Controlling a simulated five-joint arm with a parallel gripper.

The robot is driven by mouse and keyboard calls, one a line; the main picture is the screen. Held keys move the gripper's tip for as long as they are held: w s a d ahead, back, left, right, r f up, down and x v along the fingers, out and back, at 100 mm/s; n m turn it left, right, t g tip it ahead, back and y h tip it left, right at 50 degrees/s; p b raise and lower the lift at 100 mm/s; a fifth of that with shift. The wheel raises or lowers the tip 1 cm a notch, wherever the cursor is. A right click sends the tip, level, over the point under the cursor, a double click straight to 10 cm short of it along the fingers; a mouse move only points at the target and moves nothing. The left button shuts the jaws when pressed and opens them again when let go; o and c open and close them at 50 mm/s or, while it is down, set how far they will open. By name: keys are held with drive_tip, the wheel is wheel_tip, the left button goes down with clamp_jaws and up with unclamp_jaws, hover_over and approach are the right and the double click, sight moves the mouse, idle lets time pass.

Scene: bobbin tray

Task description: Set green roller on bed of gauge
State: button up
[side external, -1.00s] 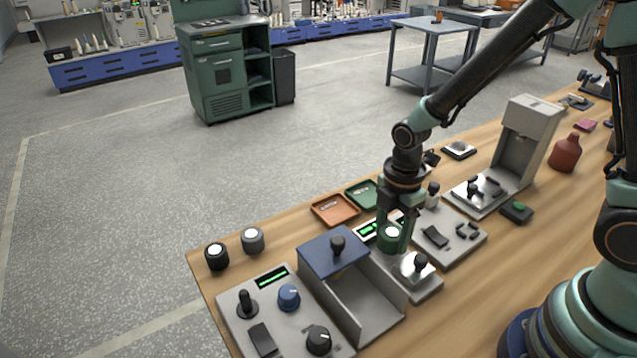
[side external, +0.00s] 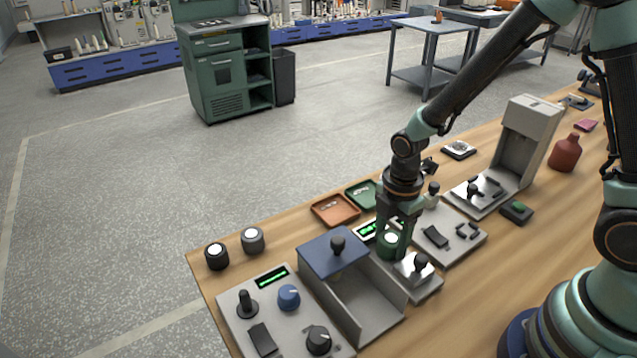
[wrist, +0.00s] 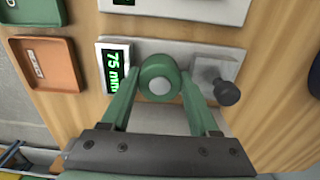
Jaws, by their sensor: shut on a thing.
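The green roller (side external: 391,239), with a pale end, is held between the fingers of my gripper (side external: 394,246), which is shut on it. In the wrist view the roller (wrist: 160,72) is over the grey gauge (wrist: 186,54), between its lit display (wrist: 115,68) reading 75 mm and its block with a dark knob (wrist: 227,92). In the side view the gauge (side external: 424,286) is partly hidden by my fingers. The roller is low at the bed; I cannot tell whether it touches.
A blue-topped grey stand (side external: 334,253) is close on the left of the gauge. A grey panel (side external: 449,236) is on its right. Orange (side external: 335,211) and green (side external: 362,196) trays lie behind. Two dark rollers (side external: 217,256) (side external: 253,240) stand at the table's left edge.

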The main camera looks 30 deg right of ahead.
drive_tip(key=o, duration=1.5)
drive_tip(key=shift+r, duration=0.15)
